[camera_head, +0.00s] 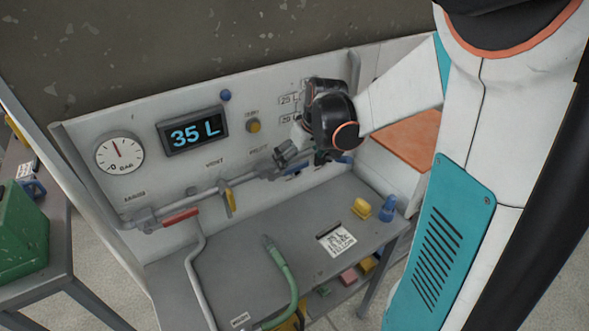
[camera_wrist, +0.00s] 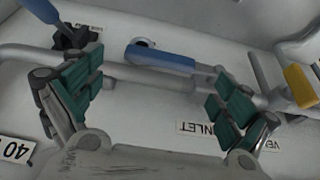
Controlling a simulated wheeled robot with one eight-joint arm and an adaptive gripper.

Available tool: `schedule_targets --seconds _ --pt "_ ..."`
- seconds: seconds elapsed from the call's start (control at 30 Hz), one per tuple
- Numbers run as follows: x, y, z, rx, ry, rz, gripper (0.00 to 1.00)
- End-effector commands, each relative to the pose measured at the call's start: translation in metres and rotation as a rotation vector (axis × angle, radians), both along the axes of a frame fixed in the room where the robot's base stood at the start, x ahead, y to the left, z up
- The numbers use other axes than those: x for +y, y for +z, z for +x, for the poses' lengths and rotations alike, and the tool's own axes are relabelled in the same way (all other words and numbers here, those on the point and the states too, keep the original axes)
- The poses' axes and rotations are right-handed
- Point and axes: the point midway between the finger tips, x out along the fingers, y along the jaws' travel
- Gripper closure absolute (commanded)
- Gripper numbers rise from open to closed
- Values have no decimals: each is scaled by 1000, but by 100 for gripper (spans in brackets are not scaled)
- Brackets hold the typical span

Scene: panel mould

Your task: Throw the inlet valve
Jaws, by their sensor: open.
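The inlet valve's blue lever (camera_wrist: 165,58) lies nearly along the grey pipe in the wrist view, with the upside-down INLET label (camera_wrist: 198,128) close by. In the head view a blue lever (camera_head: 293,172) shows just below my gripper (camera_head: 288,155), partly hidden by it. My gripper (camera_wrist: 150,92) is open and empty, its green-padded fingers spread wide in front of the panel. The lever spans the gap between the fingers, towards the top of the wrist view. I cannot tell whether either finger touches it.
A yellow lever (camera_wrist: 301,86) sits right of the fingers in the wrist view. Another blue handle (camera_wrist: 40,10) is at its top left. In the head view a red lever (camera_head: 180,216) is on the pipe, and a display (camera_head: 193,131) reads 35 L. A green hose (camera_head: 283,268) lies on the bench.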

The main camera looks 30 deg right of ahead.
Motion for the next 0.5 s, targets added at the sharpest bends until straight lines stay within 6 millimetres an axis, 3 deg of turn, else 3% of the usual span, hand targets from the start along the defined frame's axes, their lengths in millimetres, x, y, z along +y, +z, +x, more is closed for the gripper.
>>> schedule_targets --seconds 0.03,0.2,0.5 --pt "0 -11 3 0 0 0 4" --pt "0 -24 9 0 0 0 4" --pt "1 -29 12 0 0 0 4"
